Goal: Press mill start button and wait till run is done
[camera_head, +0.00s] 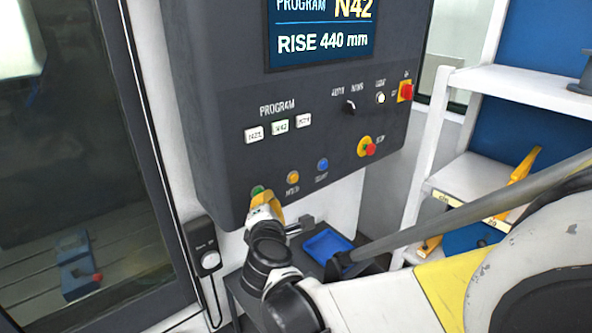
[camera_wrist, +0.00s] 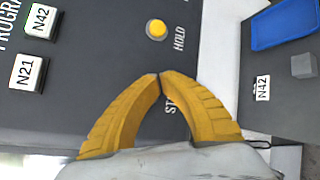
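The mill's dark control panel (camera_head: 225,160) carries a green button (camera_head: 257,190) at its lower left. My gripper (camera_head: 262,200) is right at this button in the head view, and its yellow fingers partly cover it. In the wrist view, my gripper's fingertips (camera_wrist: 160,76) meet, with nothing seen between them. A partly covered label starting with "ST" lies behind them, and the green button is hidden there. I cannot tell whether the fingertips touch the button. The screen (camera_head: 320,30) reads "PROGRAM N42" and "RISE 440 mm".
A yellow hold button (camera_head: 292,177), a blue button (camera_head: 322,164) and a red stop button (camera_head: 369,149) line the panel. Program buttons (camera_head: 280,126) sit above. A blue tray (camera_head: 327,245) lies below. The mill's glass door (camera_head: 80,160) is at left, white shelves (camera_head: 470,180) at right.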

